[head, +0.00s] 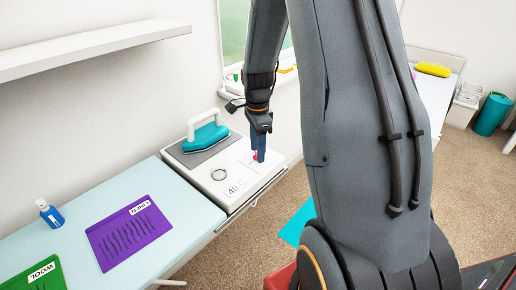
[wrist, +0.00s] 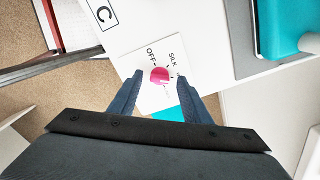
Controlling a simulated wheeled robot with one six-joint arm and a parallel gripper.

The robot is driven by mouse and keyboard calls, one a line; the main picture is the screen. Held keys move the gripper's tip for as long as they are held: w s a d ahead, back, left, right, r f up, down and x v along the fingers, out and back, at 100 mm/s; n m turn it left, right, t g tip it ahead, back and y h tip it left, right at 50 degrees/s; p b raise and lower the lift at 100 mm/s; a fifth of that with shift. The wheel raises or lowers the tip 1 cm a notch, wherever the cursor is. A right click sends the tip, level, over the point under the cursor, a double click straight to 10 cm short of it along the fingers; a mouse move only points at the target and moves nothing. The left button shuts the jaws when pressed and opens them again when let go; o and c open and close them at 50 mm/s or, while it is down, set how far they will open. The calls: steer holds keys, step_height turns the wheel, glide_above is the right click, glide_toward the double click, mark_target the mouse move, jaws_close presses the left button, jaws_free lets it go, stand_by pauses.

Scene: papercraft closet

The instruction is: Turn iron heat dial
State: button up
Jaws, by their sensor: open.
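The pink heat dial (wrist: 159,75) sits on a white panel marked OFF and SILK in the wrist view. In the head view a bit of the pink dial (head: 254,156) shows beside my fingers. My gripper (wrist: 161,85) is open, with one blue finger to each side of the dial in the wrist view; I cannot tell whether they touch it. In the head view my gripper (head: 259,155) points down over the front right of the white station (head: 212,179). The teal iron (head: 206,138) with a white handle rests on a grey pad at the station's back.
A dark ring (head: 219,174) lies on the station. A purple LINEN mat (head: 130,232), a green WOOL mat (head: 35,278) and a blue bottle (head: 50,213) are on the pale board to the left. A white shelf (head: 90,47) hangs above.

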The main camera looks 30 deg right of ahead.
steer(key=shift+r, duration=0.1)
step_height(320, 180, up, 8)
steer(key=shift+f+b, duration=0.15)
steer(key=shift+b, duration=0.85)
steer(key=s+a+f+n+t, duration=0.1)
steer(key=s+a+f+n, duration=0.1)
steer(key=s+a+n, duration=1.2)
steer(key=s+n, duration=0.2)
steer(key=n, duration=0.4)
steer(key=shift+a, duration=0.25)
stand_by(1.3)
